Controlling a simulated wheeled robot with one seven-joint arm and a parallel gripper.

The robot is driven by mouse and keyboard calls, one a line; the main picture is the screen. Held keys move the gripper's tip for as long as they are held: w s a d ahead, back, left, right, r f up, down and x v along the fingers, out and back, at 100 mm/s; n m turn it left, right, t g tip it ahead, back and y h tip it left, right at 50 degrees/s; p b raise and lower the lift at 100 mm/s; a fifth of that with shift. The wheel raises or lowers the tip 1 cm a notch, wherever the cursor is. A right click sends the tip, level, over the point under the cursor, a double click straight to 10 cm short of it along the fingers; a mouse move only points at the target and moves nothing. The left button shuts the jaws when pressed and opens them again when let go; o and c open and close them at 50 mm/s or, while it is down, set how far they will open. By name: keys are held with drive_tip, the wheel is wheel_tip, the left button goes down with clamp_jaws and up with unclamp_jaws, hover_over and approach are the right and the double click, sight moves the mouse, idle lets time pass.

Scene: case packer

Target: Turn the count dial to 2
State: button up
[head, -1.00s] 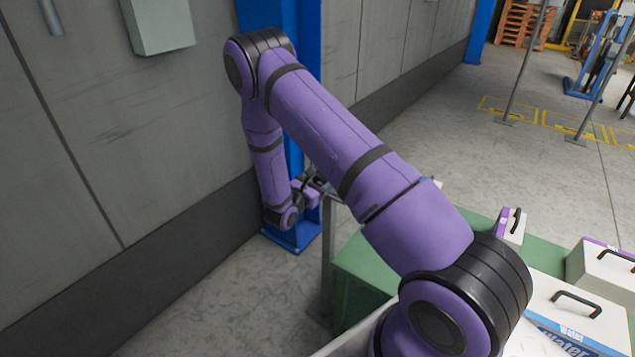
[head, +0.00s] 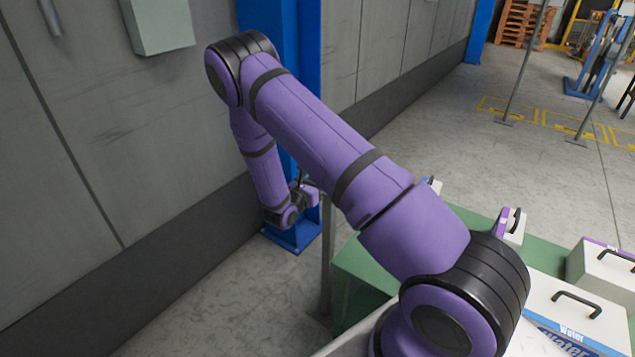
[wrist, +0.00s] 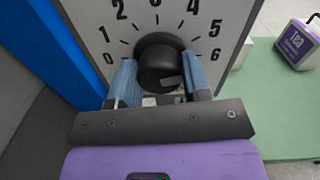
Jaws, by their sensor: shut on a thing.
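The count dial is a black round knob (wrist: 158,65) on a pale plate (wrist: 95,25) in the wrist view. Its printed scale runs from 0 at the left, over the top, to 6 at the right. A small light patch shows low on the right of the knob; I cannot tell which number the dial is set to. My gripper (wrist: 160,82) is shut on the knob, with one blue finger on each side. In the head view my gripper (head: 308,193) is small beside the blue post, and the dial face is hidden.
A blue post (head: 290,235) stands by the grey wall panels (head: 75,150). A green table (head: 365,265) at the right carries several white cases with black handles, one marked Water (head: 570,310). A tea case (wrist: 300,42) also shows in the wrist view. Open floor lies beyond.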

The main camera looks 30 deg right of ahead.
drive_tip(key=n, duration=0.5)
drive_tip(key=shift+w+n, duration=0.1)
drive_tip(key=shift+n, duration=0.2)
drive_tip(key=shift+a+f+n+g, duration=0.1)
drive_tip(key=shift+n+g, duration=0.05)
drive_tip(key=shift+n, duration=3.5)
drive_tip(key=shift+f+n+g, duration=0.1)
drive_tip(key=shift+n+g, duration=0.05)
drive_tip(key=shift+n, duration=3.5)
drive_tip(key=o, duration=0.9)
drive_tip(key=shift+r, duration=0.1)
drive_tip(key=v, duration=1)
drive_tip(key=shift+a, duration=0.35)
